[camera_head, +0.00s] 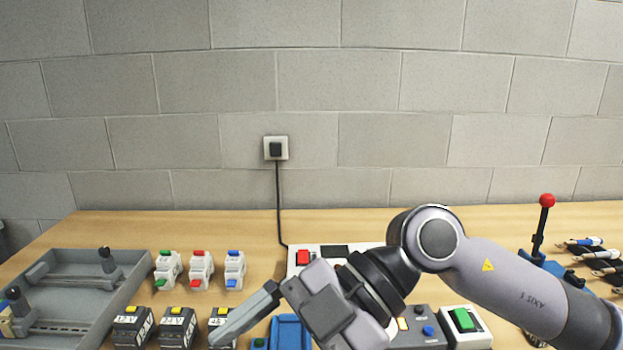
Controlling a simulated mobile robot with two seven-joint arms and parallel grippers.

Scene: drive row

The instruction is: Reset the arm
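My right arm reaches in from the right across the front of the table. Its gripper (222,338) points down and to the left, just in front of the black battery-like blocks. The fingers are seen edge-on and overlap, so I cannot tell whether they are open or shut. No held thing shows. My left gripper is not in view.
A grey tray (62,262) with sliding rails is at left. Small white blocks with coloured tops (201,270) stand beside it. Black labelled blocks (178,328) are in front. A red-knobbed lever (541,225) stands at right. My arm partly hides a white panel (330,250).

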